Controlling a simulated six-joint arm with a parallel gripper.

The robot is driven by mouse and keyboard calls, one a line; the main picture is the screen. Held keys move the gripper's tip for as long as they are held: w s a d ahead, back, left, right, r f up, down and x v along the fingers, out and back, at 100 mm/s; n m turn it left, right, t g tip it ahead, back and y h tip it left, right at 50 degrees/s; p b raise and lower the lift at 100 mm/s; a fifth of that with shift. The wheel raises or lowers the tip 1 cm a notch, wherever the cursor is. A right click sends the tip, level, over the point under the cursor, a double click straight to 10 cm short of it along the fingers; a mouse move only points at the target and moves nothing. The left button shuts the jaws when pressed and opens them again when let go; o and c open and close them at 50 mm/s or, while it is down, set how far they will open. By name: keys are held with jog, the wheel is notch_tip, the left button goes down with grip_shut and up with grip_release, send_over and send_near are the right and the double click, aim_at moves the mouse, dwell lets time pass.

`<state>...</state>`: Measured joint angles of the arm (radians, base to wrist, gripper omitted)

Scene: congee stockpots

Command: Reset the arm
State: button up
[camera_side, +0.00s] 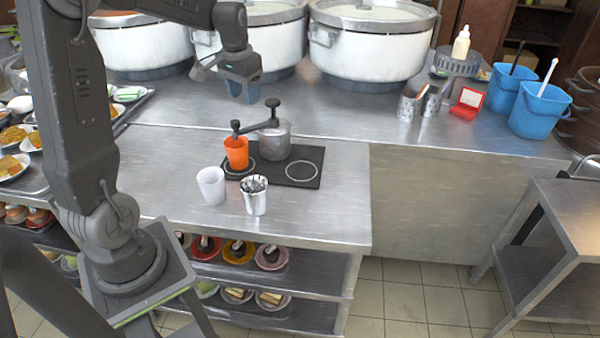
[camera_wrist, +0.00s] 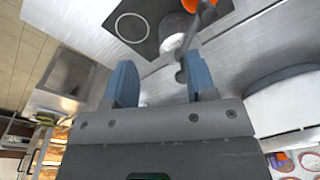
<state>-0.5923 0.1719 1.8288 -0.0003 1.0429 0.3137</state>
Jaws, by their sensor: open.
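A white cup (camera_side: 211,186) and a metal cup of utensils (camera_side: 255,195) stand at the counter's front. Large white stockpots (camera_side: 365,48) line the back. Blue buckets (camera_side: 540,108) and a red box (camera_side: 467,103) are at right. The counter between mat and stockpots is mostly clear.

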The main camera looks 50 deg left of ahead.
jog(key=s+d+r+m+t, duration=0.1)
jog(key=s+d+r, duration=0.15)
jog(key=d, duration=0.45)
jog(key=s+d+r+t, duration=0.1)
jog(key=s+d+r, duration=0.15)
jog(key=d, duration=0.35)
jog(key=s+d+f+m+t, duration=0.1)
jog(key=s+d+m+t, duration=0.1)
jog(key=s+d, duration=0.8)
jog(key=shift+s+d+t+h, duration=0.15)
jog(key=shift+s+t+h, duration=0.15)
jog(key=shift+s, duration=0.1)
